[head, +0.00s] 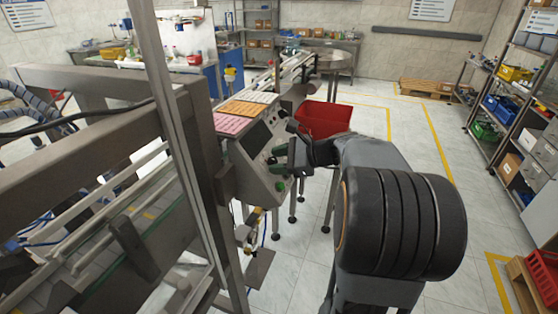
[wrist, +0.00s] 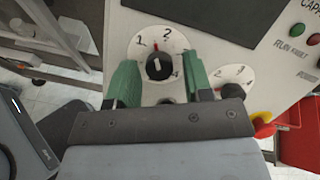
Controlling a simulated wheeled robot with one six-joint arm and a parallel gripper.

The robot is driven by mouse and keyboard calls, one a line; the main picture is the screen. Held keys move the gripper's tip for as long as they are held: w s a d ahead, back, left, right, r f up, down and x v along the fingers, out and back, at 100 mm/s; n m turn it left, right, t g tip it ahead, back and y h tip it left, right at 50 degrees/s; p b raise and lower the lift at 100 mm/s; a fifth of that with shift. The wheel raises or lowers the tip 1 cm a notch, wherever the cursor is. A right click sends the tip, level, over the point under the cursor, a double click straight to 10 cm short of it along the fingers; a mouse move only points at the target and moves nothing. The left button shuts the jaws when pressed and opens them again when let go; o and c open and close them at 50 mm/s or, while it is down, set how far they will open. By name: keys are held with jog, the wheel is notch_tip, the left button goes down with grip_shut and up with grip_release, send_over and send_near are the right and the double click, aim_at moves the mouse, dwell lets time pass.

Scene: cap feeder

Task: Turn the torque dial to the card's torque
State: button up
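In the wrist view a black dial knob (wrist: 160,66) sits on a white round scale marked 1 and 2, with a red mark near the top. My gripper (wrist: 161,73) is open, its green fingers on either side of this knob; I cannot tell whether they touch it. A second black knob (wrist: 232,91) on a white scale showing 2 and 3 is at the lower right, partly behind my gripper. Which one is the torque dial is not readable. In the head view my gripper (head: 287,157) is at the control panel (head: 258,181). Colored cards (head: 241,107) lie above the panel, their text unreadable.
A dark screen (wrist: 215,15) is above the dials. Red and green buttons (wrist: 297,30) and a red-and-yellow control (wrist: 263,124) are to the right. A red bin (head: 323,119) stands behind my gripper. A machine frame (head: 105,110) fills the left; open floor lies right.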

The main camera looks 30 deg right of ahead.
jog(key=shift+o, duration=0.6)
jog(key=v, duration=1.3)
jog(key=shift+s+d, duration=0.2)
jog(key=shift+d, duration=0.1)
jog(key=shift+r, duration=0.15)
